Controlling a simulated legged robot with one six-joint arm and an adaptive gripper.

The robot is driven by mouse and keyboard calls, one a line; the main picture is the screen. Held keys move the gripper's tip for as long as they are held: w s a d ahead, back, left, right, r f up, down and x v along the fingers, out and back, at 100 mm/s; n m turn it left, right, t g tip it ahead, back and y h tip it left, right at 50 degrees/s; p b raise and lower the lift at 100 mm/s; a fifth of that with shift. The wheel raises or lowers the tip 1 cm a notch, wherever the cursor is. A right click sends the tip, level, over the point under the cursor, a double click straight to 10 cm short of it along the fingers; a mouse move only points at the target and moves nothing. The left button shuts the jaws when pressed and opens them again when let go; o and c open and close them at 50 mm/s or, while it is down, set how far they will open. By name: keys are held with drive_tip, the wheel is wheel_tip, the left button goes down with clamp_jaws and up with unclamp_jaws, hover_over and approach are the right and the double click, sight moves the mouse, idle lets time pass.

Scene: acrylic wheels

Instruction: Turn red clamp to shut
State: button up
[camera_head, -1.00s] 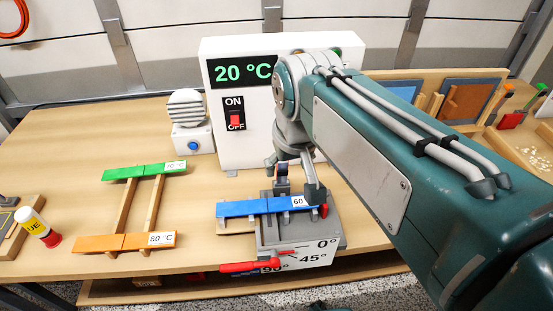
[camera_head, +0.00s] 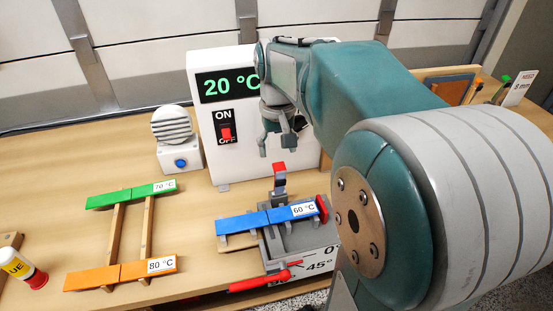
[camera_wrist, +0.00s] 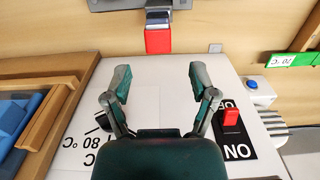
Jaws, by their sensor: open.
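The red-topped clamp handle (camera_head: 279,170) stands upright on the grey fixture (camera_head: 281,246), behind the blue bar (camera_head: 267,217) labelled 60 °C. In the wrist view the red clamp handle (camera_wrist: 158,41) lies beyond the fingertips, near the top centre. My gripper (camera_head: 277,147) is above and behind the handle, near the white box, apart from it. In the wrist view my gripper (camera_wrist: 160,78) has its fingers spread with nothing between them. A second red part (camera_head: 322,208) sits at the bar's right end, and a red lever (camera_head: 262,277) is on the fixture's front.
The white control box (camera_head: 203,135) with a 20 °C display and red switch stands behind the fixture. Left are a green bar (camera_head: 131,194), an orange bar (camera_head: 120,273) and a small blue-button unit (camera_head: 180,160). Bare table (camera_head: 60,175) lies at the left.

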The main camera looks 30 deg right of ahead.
sight(278, 163)
wheel_tip(278, 163, down, 3)
drive_tip(key=shift+a+r, duration=0.1)
drive_tip(key=shift+r, duration=0.05)
drive_tip(key=shift+d+f, duration=0.25)
drive_tip(key=shift+f, duration=0.4)
drive_tip(key=shift+a, duration=0.1)
clamp_jaws()
